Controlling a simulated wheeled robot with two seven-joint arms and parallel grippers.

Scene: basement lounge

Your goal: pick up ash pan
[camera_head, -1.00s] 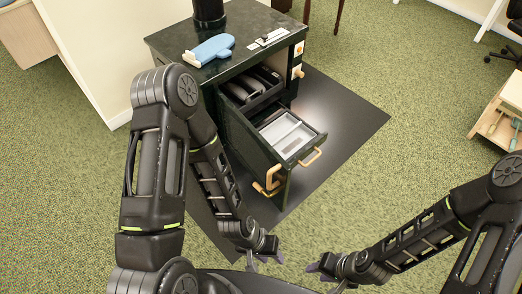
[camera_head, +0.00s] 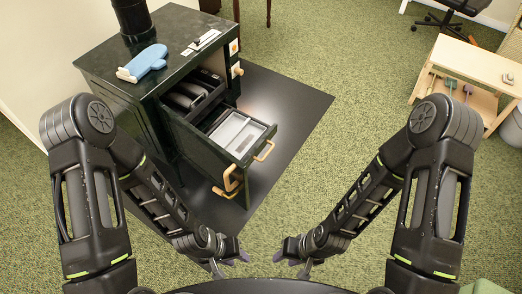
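The ash pan (camera_head: 228,130) is a light grey, shallow rectangular tray. It lies inside the pulled-out lower drawer (camera_head: 240,163) of the dark green stove (camera_head: 110,68), left of the middle. The drawer front has a tan handle (camera_head: 264,151). My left gripper (camera_head: 232,264) is open and empty, low in the picture and in front of the drawer, apart from it. My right gripper (camera_head: 289,263) is open and empty, a little to the right of the left one.
A blue oven mitt (camera_head: 143,63) lies on the stove top. Dark logs (camera_head: 188,92) show in the opening above the drawer. Another tan handle (camera_head: 229,181) juts out low on the stove. A dark floor mat (camera_head: 290,110) lies around it. A wooden shelf (camera_head: 465,62) stands at the right; green carpet between is clear.

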